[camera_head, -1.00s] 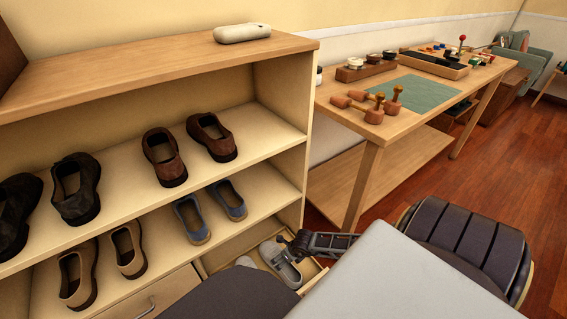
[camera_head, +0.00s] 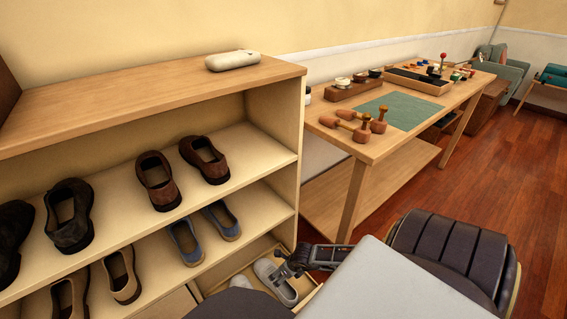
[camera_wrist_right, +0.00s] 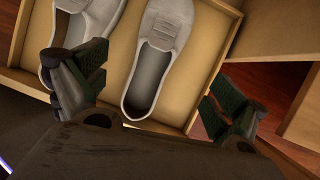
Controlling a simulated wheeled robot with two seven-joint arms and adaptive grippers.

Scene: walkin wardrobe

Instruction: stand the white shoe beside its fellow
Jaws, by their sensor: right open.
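Two pale grey-white shoes lie in an open, shallow wooden drawer (camera_head: 220,283) low at the shelf unit. In the right wrist view they rest sole-down, side by side, with a narrow gap between them: the left shoe (camera_wrist_right: 98,22) is partly cut off by the frame, and the right shoe (camera_wrist_right: 163,45) has its opening towards me. My right gripper (camera_head: 287,268) is over the drawer and partly covers the shoes in the head view. In the wrist view its open fingers (camera_wrist_right: 157,82) are on either side of the right shoe's heel, apart from it. My left gripper is not in view.
Brown, dark and blue shoes stand on the shelves (camera_head: 262,150) above the drawer. A white case (camera_head: 232,61) lies on the unit's top. A workbench (camera_head: 345,150) with wooden tools and a green mat stands to the right. Open floor (camera_head: 500,165) lies beyond it.

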